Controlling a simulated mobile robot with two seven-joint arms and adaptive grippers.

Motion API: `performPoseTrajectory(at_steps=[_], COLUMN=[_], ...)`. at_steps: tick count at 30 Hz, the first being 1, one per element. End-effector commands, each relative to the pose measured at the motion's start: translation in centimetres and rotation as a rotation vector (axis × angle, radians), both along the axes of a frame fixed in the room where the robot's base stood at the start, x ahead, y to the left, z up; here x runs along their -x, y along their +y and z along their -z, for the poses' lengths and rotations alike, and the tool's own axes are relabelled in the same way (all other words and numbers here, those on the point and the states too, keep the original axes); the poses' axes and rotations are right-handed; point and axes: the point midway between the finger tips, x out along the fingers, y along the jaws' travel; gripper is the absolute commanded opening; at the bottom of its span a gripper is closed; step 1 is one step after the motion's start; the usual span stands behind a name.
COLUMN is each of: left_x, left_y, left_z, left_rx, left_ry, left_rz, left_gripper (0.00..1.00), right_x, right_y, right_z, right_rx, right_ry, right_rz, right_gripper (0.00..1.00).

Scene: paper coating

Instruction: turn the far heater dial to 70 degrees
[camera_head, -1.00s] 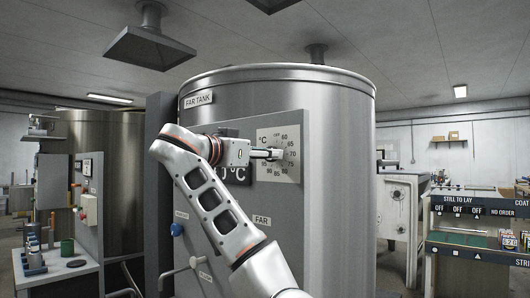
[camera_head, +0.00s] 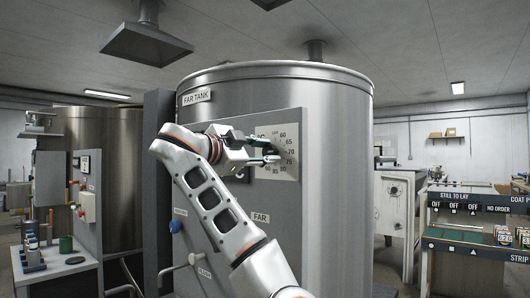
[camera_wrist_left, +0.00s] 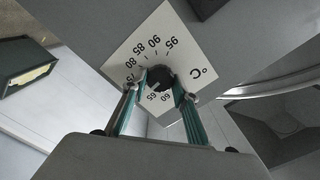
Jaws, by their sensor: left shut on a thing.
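The far heater dial is a black knob (camera_wrist_left: 161,77) on a white °C scale plate (camera_head: 291,150) on the grey panel of the far tank. In the left wrist view the plate (camera_wrist_left: 140,48) shows marks from 60 to 95; the 70 mark is hidden near a finger. A pale mark on the knob points roughly towards the 65 side; its exact reading is unclear. My left gripper (camera_head: 274,153) is at the plate, its two green-padded fingers (camera_wrist_left: 160,92) shut on the knob from both sides. My right gripper is not in view.
The far tank (camera_head: 335,150) fills the middle. A dark display (camera_head: 240,190) sits beside the dial, partly behind my wrist. A blue knob (camera_head: 176,226) and a pipe handle (camera_head: 180,267) are lower on the panel. A coating rack (camera_head: 475,240) stands at right.

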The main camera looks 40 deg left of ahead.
Motion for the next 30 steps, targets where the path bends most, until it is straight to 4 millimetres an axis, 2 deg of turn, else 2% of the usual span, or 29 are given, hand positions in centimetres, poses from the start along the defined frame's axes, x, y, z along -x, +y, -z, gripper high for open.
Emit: performPoseTrajectory(at_steps=[20,21,23,30], left_x=[-0.05,-0.05,-0.05,-0.02], left_y=[0.01,0.01,0.01,0.0], left_z=[0.15,0.15,0.13,0.06], left_rx=[-0.062,-0.062,-0.062,-0.062], left_ry=[-0.003,-0.003,-0.003,-0.003], left_rz=[0.0,0.0,0.0,0.0], left_gripper=[0.07,0.34,0.45,0.45], right_x=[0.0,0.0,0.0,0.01], right_y=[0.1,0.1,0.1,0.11], right_z=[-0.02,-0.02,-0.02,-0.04], right_rx=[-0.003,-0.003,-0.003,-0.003], right_ry=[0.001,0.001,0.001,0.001], right_rz=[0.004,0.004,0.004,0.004], right_gripper=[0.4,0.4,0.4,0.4])
